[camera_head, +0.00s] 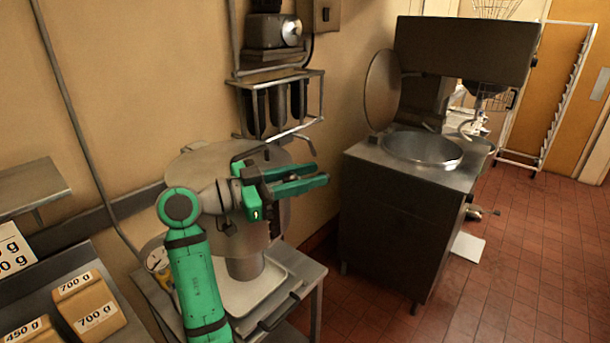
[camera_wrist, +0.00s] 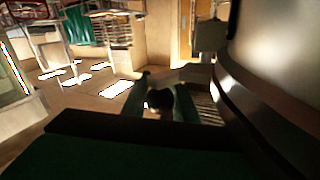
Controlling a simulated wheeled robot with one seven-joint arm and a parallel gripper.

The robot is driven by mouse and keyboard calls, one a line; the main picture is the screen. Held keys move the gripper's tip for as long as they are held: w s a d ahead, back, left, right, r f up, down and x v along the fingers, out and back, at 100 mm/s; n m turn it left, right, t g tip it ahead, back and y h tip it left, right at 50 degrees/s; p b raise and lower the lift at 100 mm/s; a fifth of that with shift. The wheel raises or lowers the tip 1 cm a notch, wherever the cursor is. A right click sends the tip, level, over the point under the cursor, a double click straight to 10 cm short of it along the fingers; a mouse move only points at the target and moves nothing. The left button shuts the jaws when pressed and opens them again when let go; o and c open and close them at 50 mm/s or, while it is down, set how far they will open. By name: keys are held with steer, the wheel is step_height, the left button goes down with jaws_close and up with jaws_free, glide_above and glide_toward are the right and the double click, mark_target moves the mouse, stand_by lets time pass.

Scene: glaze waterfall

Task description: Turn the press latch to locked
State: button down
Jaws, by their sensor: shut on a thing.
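The press (camera_head: 205,165) is a large round metal drum on a short column, standing on a steel stand by the wall. Its curved side fills the right of the wrist view (camera_wrist: 285,50). My green gripper (camera_head: 318,174) is at the drum's near right side, fingers pointing right. In the wrist view my fingertips (camera_wrist: 160,92) are closed around a small dark rounded thing, which looks like the press latch (camera_wrist: 160,99). The latch is mostly hidden by my fingers in the head view, and I cannot tell its angle.
A steel mixer cabinet with a round bowl (camera_head: 422,148) stands to the right, with tiled floor (camera_head: 520,250) beyond it. A wall rack (camera_head: 275,80) hangs above the press. Labelled tan blocks (camera_head: 90,300) lie on a shelf at lower left.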

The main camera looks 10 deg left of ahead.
steer(key=shift+a+g, duration=0.15)
steer(key=shift+g, duration=0.15)
steer(key=c, duration=1.4)
jaws_free()
steer(key=shift+c, duration=0.2)
steer(key=shift+s, duration=0.1)
steer(key=v, duration=1)
steer(key=shift+a+f, duration=0.15)
steer(key=shift+a, duration=0.25)
steer(key=shift+s, duration=0.15)
